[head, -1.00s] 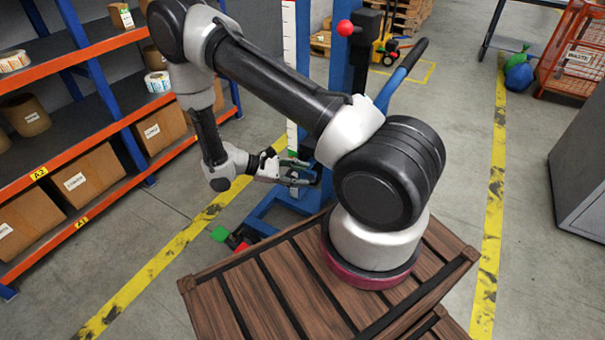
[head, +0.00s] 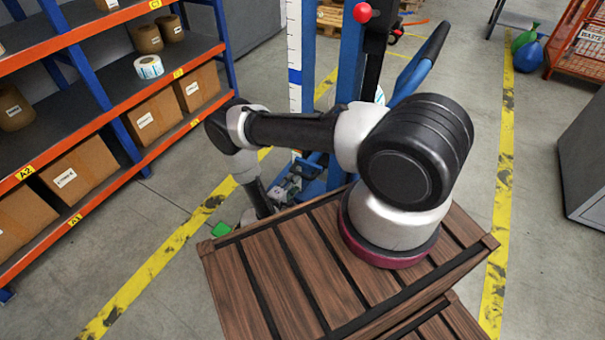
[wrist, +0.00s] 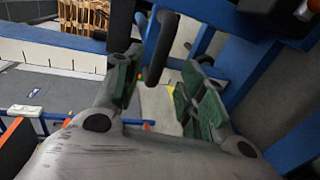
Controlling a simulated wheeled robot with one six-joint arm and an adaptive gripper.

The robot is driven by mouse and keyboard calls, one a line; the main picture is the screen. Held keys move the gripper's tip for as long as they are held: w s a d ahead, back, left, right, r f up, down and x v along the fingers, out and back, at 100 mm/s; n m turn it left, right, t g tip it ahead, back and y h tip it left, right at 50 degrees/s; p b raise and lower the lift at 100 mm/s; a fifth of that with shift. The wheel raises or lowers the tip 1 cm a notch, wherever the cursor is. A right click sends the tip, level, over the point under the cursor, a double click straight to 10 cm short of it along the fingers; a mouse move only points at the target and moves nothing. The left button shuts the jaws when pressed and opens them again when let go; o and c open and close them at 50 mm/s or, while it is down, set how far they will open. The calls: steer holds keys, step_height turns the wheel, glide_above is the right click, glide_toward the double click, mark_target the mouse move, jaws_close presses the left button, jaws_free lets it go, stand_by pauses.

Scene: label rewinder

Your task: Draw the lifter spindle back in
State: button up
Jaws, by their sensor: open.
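The lifter is a blue upright frame (head: 308,60) behind my arm in the head view, with a red ball knob (head: 362,12) and a blue handle with a black grip. In the wrist view a dark round bar (wrist: 162,48), which looks like the lifter spindle, stands beyond and between my fingertips; I cannot tell how far out it is. My gripper (wrist: 160,92) is open, with green pads on both fingers and nothing held. The bar's lower end shows close to the gap between them; contact cannot be told. In the head view the gripper is mostly hidden low by the lifter.
Blue lifter beams (wrist: 250,75) run close on the right in the wrist view. An orange and blue shelf (head: 130,100) with cartons stands at left. A brown slatted wooden platform (head: 270,280) is under my base. Floor at right is clear up to a grey cabinet (head: 590,150).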

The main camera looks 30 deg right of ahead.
mark_target(301, 175)
steer(key=x, duration=0.7)
steer(key=shift+w+d+f, duration=0.1)
steer(key=shift+w+d, duration=0.05)
steer(key=shift+d, duration=0.1)
jaws_close()
